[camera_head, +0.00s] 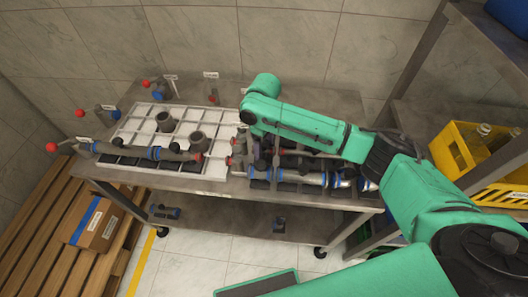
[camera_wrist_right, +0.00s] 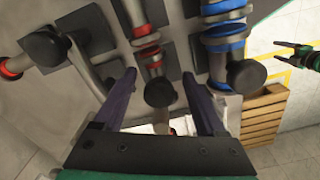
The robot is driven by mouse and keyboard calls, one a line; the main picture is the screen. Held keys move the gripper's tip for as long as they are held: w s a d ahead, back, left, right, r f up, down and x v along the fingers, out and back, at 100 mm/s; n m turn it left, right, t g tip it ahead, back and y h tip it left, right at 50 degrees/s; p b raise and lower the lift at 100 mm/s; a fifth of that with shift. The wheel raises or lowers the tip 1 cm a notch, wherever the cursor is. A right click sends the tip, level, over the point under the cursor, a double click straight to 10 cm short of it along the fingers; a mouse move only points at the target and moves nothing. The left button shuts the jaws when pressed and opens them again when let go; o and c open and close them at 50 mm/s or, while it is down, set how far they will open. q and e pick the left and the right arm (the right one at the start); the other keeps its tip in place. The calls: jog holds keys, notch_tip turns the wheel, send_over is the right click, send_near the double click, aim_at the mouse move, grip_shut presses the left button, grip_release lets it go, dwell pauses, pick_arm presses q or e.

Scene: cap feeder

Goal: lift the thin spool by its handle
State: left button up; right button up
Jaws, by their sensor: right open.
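My right gripper (camera_wrist_right: 165,90) is open in the right wrist view, its two dark fingers apart. A slim grey spool with red rings (camera_wrist_right: 150,55) lies ahead, looking thinner than the blue-ringed spool (camera_wrist_right: 222,35) to its right. Its round-ended handle (camera_wrist_right: 159,93) shows between the fingers, with no clear contact. In the head view my right gripper (camera_head: 245,152) is over the cart's middle, partly hidden among spools and arm. A green and black gripper, seemingly my left (camera_wrist_right: 292,52), shows small at the right wrist view's right edge; its opening is unclear.
The grey cart (camera_head: 210,184) carries a white gridded tray (camera_head: 140,128) with dark round pieces and a long blue-banded spool (camera_head: 135,152). Red-knobbed valves stand at its left and back. A yellow crate (camera_head: 455,150) sits on the right shelf; a cardboard box (camera_head: 97,222) lies on slats.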

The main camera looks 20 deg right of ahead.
jog(key=shift+w, duration=0.1)
grip_shut()
pick_arm(q)
jog(key=shift+s+f, duration=0.1)
jog(key=shift+s, duration=0.7)
pick_arm(e)
jog(key=shift+r, duration=0.1)
